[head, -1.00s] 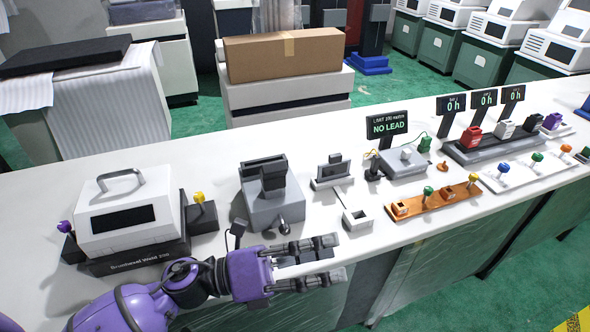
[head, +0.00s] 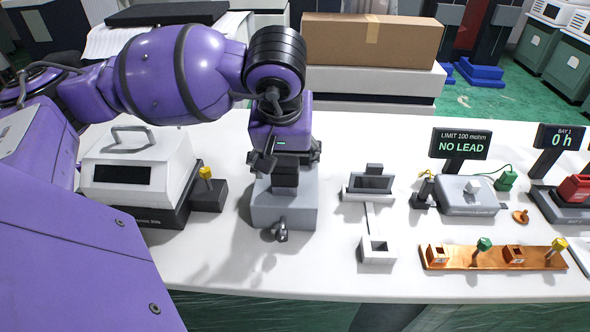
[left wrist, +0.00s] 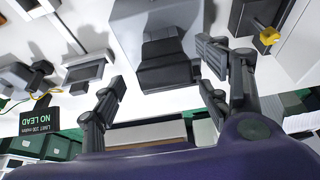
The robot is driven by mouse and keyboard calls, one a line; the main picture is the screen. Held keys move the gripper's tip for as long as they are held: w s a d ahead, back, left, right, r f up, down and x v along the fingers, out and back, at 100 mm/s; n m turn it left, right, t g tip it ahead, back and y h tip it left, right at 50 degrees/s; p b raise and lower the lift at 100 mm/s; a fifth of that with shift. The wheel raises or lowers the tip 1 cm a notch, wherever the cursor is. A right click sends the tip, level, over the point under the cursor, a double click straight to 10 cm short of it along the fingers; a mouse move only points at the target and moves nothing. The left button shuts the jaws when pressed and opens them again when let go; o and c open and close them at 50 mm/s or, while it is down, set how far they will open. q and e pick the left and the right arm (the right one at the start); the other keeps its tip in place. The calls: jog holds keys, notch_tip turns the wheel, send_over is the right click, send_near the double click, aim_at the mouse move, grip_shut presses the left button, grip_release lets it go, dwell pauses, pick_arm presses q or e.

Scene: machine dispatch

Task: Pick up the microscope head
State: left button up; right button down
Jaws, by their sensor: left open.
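A dark grey block, apparently the microscope head (head: 285,180), sits upright on a lighter grey base (head: 285,213) with a knob at its front. In the left wrist view the dark block (left wrist: 166,62) shows between my two fingers. My left gripper (head: 287,157) points down from above at the block, with one finger on each side. It is open and holds nothing. Whether the fingers touch the block cannot be told. The gripper hides the block's upper part in the head view. My right gripper is not in view.
A white welder box (head: 135,175) with a handle stands left, with a yellow-knobbed block (head: 208,190) beside it. Right are a small screen stand (head: 370,186), a NO LEAD display (head: 461,145) and an orange strip (head: 494,257). Bare white bench lies in front.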

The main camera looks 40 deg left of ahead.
aim_at(285, 169)
pick_arm(q)
jog(key=x, duration=0.7)
jog(key=shift+s+a+f+p, duration=0.15)
jog(key=shift+a+f+p, duration=0.15)
jog(key=shift+p, duration=0.1)
jog(key=c, duration=1.4)
jog(key=shift+r, duration=0.1)
jog(key=shift+c, duration=0.5)
jog(key=shift+r, duration=0.15)
